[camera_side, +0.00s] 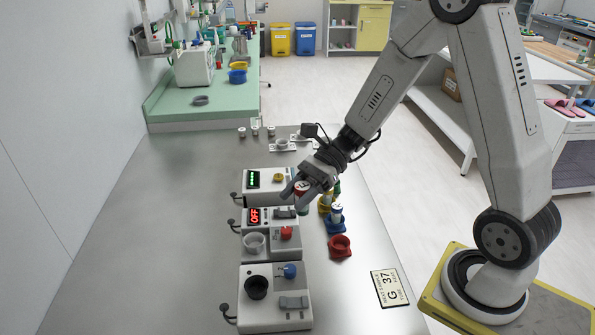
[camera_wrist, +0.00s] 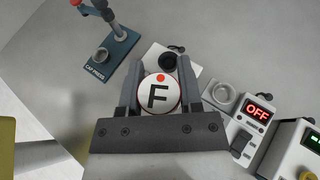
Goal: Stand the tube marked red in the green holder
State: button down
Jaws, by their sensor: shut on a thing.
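My gripper (camera_side: 302,190) is shut on a tube whose white cap (camera_wrist: 160,95) shows a black F and a red dot in the wrist view. In the side view this tube (camera_side: 302,204) hangs under the fingers, with a red part visible, above or beside the devices. A bit of green (camera_side: 337,187) shows just right of my gripper, mostly hidden by it; I cannot tell for sure that it is the green holder. A yellow holder (camera_side: 324,206), a blue holder (camera_side: 336,228) with a tube (camera_side: 336,211) standing in it, and an empty-looking red holder (camera_side: 340,246) are nearby.
Several white devices stand left of the holders, including one with a red OFF display (camera_side: 253,216) and one with a green display (camera_side: 253,180). A blue cap press (camera_wrist: 112,58) shows in the wrist view. A G 37 plate (camera_side: 390,288) lies at the right; the table's left side is clear.

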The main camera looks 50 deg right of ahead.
jog(key=w+d+m+t+h, duration=0.2)
jog(key=w+d+m+t, duration=0.15)
jog(key=d, duration=0.75)
jog(key=w+d+m+t+h, duration=0.1)
jog(key=w+d+m+t, duration=0.3)
jog(key=d, duration=0.7)
jog(key=w+d+m+t+h, duration=0.2)
jog(key=w+d, duration=0.4)
jog(key=d, duration=0.4)
notch_tip(320, 180, down, 12)
jog(key=shift+s+a+f+n+g, duration=0.1)
jog(key=shift+f+n+g, duration=0.15)
jog(key=shift+f, duration=0.05)
jog(key=shift+f, duration=2.6)
jog(key=shift+f, duration=0.65)
jog(key=c, duration=0.5)
grip_release()
jog(key=shift+c, duration=0.2)
